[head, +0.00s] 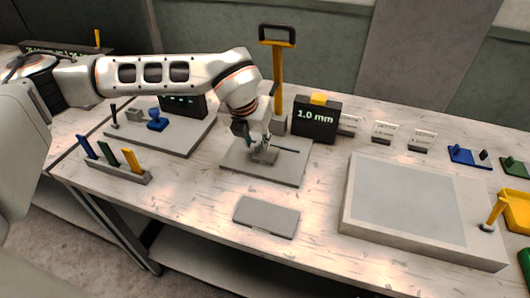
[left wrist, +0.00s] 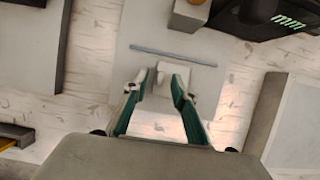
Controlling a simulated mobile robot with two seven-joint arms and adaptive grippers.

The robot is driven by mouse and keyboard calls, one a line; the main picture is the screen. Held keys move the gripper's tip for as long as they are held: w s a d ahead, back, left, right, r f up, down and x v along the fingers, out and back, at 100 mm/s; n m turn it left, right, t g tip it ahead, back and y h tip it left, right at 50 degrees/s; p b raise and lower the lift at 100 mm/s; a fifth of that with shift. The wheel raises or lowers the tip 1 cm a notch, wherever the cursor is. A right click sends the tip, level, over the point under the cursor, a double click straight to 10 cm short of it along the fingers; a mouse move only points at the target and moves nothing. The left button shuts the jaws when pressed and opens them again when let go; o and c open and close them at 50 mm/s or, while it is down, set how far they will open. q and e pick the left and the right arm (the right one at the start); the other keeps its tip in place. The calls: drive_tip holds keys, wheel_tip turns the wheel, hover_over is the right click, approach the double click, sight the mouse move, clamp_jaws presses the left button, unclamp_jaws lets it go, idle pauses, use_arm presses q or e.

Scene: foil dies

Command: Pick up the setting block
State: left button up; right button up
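A small light-grey block (head: 265,156), which I take for the setting block, sits on a grey base plate (head: 283,174) in the middle of the table. My right gripper does not show.
A yellow-handled press (head: 277,72) and a black "1.0 mm" display (head: 315,121) stand behind the plate. A flat grey slab (head: 266,217) lies in front. A large grey tray (head: 352,211) is at right.

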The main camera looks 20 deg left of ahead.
sight(257, 145)
use_arm(q)
drive_tip(key=shift+w+f, duration=0.25)
drive_tip(key=shift+f, duration=0.25)
clamp_jaws()
drive_tip(key=shift+r, duration=0.2)
wheel_tip(257, 145, up, 20)
